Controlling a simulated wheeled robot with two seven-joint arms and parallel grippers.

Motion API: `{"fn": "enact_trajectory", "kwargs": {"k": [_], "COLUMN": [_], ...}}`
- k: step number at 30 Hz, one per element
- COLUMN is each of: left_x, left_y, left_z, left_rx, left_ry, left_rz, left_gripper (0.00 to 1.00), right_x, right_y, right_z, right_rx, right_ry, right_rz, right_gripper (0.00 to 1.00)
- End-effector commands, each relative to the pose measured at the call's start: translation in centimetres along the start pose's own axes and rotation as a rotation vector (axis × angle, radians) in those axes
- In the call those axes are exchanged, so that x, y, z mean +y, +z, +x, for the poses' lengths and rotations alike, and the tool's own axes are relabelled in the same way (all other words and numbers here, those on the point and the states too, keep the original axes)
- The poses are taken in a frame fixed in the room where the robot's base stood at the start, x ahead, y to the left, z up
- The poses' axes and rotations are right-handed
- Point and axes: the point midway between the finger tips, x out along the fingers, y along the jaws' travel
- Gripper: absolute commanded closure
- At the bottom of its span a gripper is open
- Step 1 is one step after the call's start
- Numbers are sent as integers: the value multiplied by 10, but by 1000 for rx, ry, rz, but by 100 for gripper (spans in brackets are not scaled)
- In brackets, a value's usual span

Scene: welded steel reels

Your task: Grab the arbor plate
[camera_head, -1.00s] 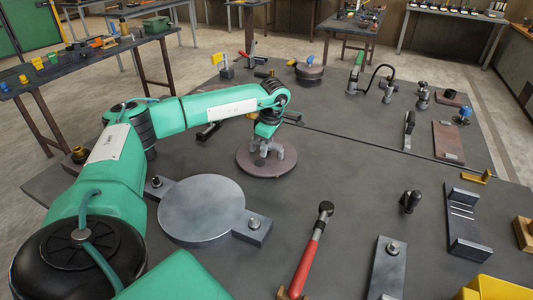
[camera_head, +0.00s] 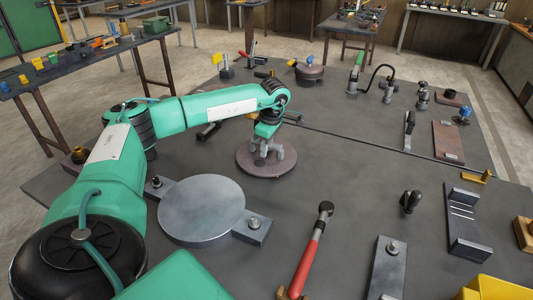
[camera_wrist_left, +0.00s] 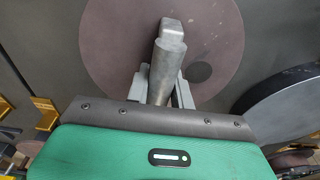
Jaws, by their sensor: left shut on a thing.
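The arbor plate, a round reddish-brown disc (camera_head: 255,168) with a grey metal post, lies flat on the dark table, near its middle. In the left wrist view the disc (camera_wrist_left: 112,45) fills the upper middle, and its post (camera_wrist_left: 167,60) rises between the fingers. My left gripper (camera_head: 268,153) reaches down over the disc and is shut on the post. The fingers and post hide part of the disc's centre. My right gripper is in neither view.
A large grey disc (camera_head: 200,208) with side lugs lies in front and to the left. A red-handled tool (camera_head: 307,262), a steel bar (camera_head: 388,270) and a slotted block (camera_head: 463,222) lie nearer right. Free table surface lies right of the plate.

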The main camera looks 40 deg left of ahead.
Motion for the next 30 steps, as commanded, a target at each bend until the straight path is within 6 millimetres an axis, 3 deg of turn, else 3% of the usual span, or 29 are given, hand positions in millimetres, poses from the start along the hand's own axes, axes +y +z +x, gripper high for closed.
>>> {"fn": "enact_trajectory", "kwargs": {"k": [19,23,30], "left_x": [2,2,2], "left_y": [-1,-2,-8], "left_z": [-9,-25,-77], "left_rx": [-3,-4,-6], "left_ry": [7,9,12], "left_rz": [-1,-2,-1], "left_gripper": [100,100,100], "right_x": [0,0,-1], "right_y": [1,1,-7], "right_z": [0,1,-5], "right_rx": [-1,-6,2], "right_ry": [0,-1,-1], "right_rz": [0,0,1], "right_gripper": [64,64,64]}}
